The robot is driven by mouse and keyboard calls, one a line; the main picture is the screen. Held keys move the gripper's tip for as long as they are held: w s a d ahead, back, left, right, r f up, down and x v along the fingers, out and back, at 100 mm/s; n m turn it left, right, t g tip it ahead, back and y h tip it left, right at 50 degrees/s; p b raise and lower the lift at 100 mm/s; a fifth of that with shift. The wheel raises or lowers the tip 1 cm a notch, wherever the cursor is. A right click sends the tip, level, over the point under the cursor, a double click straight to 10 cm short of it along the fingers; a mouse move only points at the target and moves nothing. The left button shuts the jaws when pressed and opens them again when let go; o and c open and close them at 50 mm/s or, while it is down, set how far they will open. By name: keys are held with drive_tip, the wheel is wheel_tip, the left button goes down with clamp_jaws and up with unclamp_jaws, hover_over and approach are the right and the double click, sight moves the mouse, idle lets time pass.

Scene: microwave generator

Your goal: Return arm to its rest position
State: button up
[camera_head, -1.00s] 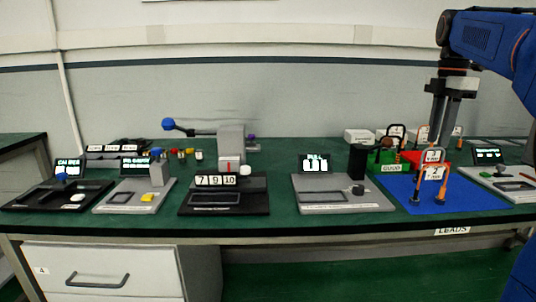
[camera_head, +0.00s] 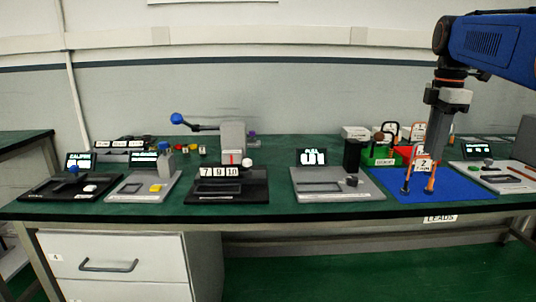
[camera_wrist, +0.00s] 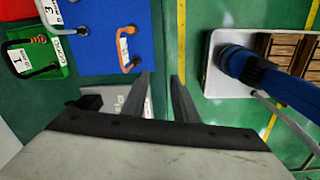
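My arm comes in from the upper right of the head view. My gripper (camera_head: 436,155) hangs fingers-down and overlaps the bench's right part in the picture. The wrist view shows the two fingers of my gripper (camera_wrist: 162,90) apart, with nothing between them but floor and bench edge. An orange lead (camera_head: 421,178) with a tag marked 2 stands on the blue mat (camera_head: 460,188). It also shows in the wrist view (camera_wrist: 124,48), left of the fingers and apart from them. My fingertips hide part of the scene behind them.
Green (camera_head: 380,157) and red trays with tagged leads sit behind the mat. Several small devices line the green bench (camera_head: 270,208), including a dark one with number tiles (camera_head: 226,192). A lever with a blue knob (camera_head: 177,118) rises at the back. Floor in front is clear.

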drive_tip(key=s+a+f+m+t, duration=0.1)
drive_tip(key=s+a+f+m, duration=0.3)
drive_tip(key=s+f, duration=0.4)
drive_tip(key=s+a+f+m+t, duration=0.1)
drive_tip(key=s+a+f+m, duration=0.3)
drive_tip(key=s+f+m, duration=0.2)
drive_tip(key=s+a+f+m+t, duration=0.2)
drive_tip(key=s+a+f+m, duration=0.2)
drive_tip(key=s+f, duration=0.6)
wheel_tip(320, 180, down, 4)
drive_tip(key=shift+a+r+m, duration=0.2)
drive_tip(key=shift+a+m, duration=0.15)
drive_tip(key=shift+m, duration=0.65)
